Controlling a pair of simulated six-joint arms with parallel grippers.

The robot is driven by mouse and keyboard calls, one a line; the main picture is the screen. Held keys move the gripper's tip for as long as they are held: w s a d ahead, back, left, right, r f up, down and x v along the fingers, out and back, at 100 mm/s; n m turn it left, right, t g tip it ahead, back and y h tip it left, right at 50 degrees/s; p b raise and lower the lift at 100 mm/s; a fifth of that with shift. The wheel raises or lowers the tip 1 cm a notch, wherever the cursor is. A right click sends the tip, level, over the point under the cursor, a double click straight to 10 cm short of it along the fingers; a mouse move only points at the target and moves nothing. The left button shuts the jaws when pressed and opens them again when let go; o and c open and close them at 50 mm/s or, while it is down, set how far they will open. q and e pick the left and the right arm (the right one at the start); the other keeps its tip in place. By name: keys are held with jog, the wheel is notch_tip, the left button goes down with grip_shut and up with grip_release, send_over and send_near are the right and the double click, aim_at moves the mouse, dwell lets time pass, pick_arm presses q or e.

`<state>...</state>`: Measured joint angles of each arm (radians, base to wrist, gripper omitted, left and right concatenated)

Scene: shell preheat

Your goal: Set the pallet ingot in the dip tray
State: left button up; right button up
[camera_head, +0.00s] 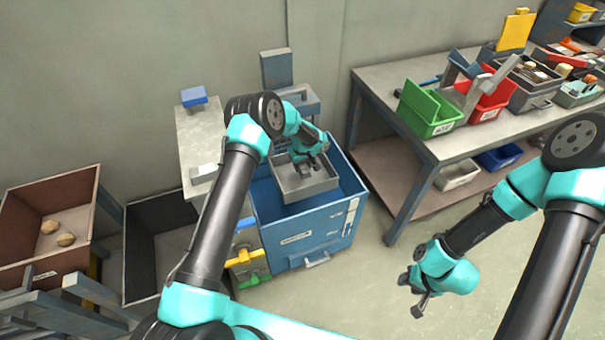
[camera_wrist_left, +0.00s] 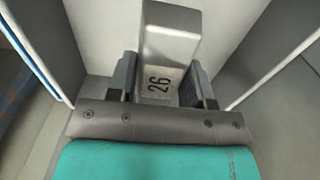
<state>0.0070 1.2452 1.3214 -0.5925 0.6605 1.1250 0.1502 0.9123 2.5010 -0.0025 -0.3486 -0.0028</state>
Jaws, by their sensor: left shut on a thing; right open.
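My left gripper (camera_head: 308,168) is shut on a grey ingot marked "26" (camera_wrist_left: 168,35), which sits between its two fingers in the left wrist view. In the head view the gripper is lowered over the grey dip tray (camera_head: 309,190), inside its walls. The tray's pale floor and walls surround the ingot in the wrist view; I cannot tell whether the ingot touches the floor. The gripper mostly hides the ingot in the head view. My right gripper (camera_head: 411,294) is open and empty, over bare floor at the lower right.
The tray sits in a blue open-topped cabinet (camera_head: 312,240). A narrow grey bench (camera_head: 201,140) to its left holds a light block (camera_head: 204,173). Brown (camera_head: 78,190) and black (camera_head: 143,256) bins stand further left. A workbench (camera_head: 392,84) with coloured bins stands at right.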

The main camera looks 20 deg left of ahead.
aim_at(303, 165)
pick_arm(q)
jog(key=shift+f, duration=0.55)
jog(key=shift+f, duration=1.85)
jog(key=shift+f, duration=0.15)
jog(key=o, duration=1.2)
notch_tip(303, 165, up, 12)
jog(key=shift+r, duration=0.1)
